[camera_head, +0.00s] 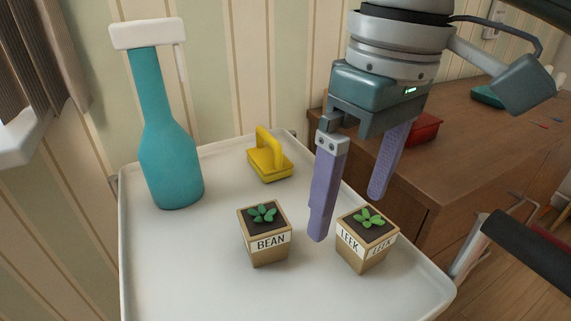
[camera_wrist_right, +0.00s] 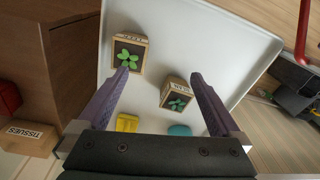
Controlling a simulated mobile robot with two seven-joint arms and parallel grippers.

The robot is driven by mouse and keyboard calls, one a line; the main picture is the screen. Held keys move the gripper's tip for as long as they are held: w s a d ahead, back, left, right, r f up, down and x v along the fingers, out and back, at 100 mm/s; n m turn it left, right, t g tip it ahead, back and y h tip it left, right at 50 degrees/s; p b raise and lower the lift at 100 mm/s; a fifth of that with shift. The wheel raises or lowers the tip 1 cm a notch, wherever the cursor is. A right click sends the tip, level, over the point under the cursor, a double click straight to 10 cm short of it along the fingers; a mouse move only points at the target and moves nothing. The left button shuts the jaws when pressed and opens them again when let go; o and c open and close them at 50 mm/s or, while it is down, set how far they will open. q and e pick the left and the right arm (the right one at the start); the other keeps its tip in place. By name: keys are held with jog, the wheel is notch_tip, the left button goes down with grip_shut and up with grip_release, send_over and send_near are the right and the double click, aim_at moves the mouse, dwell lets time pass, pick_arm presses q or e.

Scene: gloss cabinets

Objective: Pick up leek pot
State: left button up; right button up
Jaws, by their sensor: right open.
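The leek pot (camera_head: 364,258), a small tan cube labelled LEEK with bright green leaves, stands upright on the white tray (camera_head: 195,270) near its right edge. My right gripper (camera_head: 348,218) is open, its two purple fingers pointing down above the tray beside the leek pot, with nothing held. In the right wrist view the leek pot (camera_wrist_right: 127,53) lies by the tip of the left-hand finger, and the gripper (camera_wrist_right: 160,74) is empty. The similar bean pot (camera_head: 265,250) stands to the left; it also shows in the wrist view (camera_wrist_right: 174,83) near the right-hand finger. My left gripper is not in view.
A tall teal bottle (camera_head: 168,155) with a white top stands at the tray's left. A yellow handled object (camera_head: 270,165) sits at the back. A wooden cabinet (camera_head: 480,130) with a red object (camera_head: 425,127) adjoins the right side. The tray's front is clear.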

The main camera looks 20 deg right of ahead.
aim_at(369, 224)
jog(key=shift+m+h, duration=0.3)
jog(key=shift+m, duration=0.6)
jog(key=d+b, duration=0.1)
jog(key=d, duration=0.1)
jog(key=w+d+b, duration=0.1)
jog(key=shift+w+d, duration=0.15)
jog(key=shift+d, duration=0.25)
notch_tip(369, 224, down, 4)
jog(key=shift+f+b, duration=0.1)
jog(key=shift+b, duration=0.6)
jog(key=f, duration=0.1)
jog(key=f+b, duration=0.1)
jog(key=f, duration=0.1)
jog(key=f+b, duration=0.1)
jog(key=shift+d+f, duration=0.25)
jog(key=shift+d, duration=0.1)
jog(key=shift+f, duration=0.5)
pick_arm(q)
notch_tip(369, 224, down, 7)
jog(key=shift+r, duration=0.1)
pick_arm(e)
jog(key=c, duration=1.5)
